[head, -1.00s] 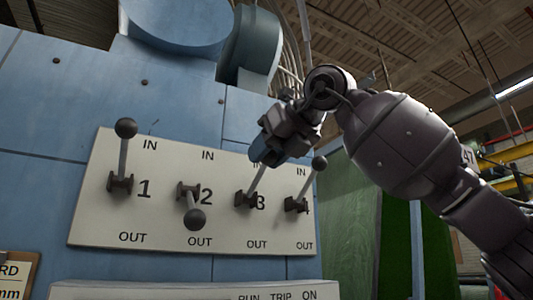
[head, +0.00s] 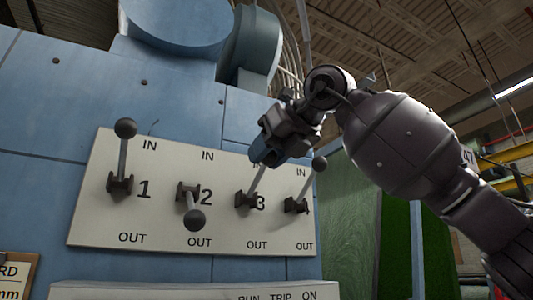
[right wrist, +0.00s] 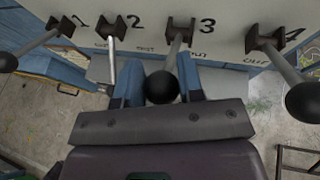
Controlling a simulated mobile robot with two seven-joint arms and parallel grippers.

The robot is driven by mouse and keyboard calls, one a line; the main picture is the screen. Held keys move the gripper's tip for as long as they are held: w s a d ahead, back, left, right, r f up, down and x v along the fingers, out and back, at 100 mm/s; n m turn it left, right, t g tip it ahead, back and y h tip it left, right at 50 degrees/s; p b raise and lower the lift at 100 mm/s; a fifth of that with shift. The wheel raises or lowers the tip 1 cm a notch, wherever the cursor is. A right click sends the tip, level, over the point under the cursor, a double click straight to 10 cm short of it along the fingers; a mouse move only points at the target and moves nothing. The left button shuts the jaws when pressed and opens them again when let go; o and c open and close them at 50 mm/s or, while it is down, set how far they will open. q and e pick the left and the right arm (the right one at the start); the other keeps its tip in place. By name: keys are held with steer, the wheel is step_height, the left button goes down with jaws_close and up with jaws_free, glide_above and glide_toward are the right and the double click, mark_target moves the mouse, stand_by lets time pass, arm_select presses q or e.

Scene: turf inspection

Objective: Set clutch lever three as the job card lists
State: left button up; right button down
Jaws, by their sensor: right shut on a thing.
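Clutch lever three (head: 257,180) is on the white lever panel (head: 95,215), its rod slanting up toward IN. Its knob is hidden behind my right gripper (head: 266,152) in the head view. In the right wrist view the dark ball knob (right wrist: 162,88) sits between the blue fingers of my right gripper (right wrist: 162,75), which is shut on it. The job card (head: 14,282) shows only its edge at the lower left, with "RD" and "mm" legible. My left gripper is not in view.
Lever one (head: 124,155) and lever four (head: 308,185) point up toward IN. Lever two (head: 194,218) points down toward OUT. Lever four's knob is close beside my right gripper. A lower panel (head: 190,291) reads RUN, TRIP, ON.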

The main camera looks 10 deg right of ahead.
steer(key=c, duration=0.8)
jaws_free()
steer(key=shift+w, duration=0.1)
steer(key=shift+o, duration=0.2)
steer(key=b+v, duration=0.2)
steer(key=v, duration=0.9)
steer(key=shift+w, duration=0.1)
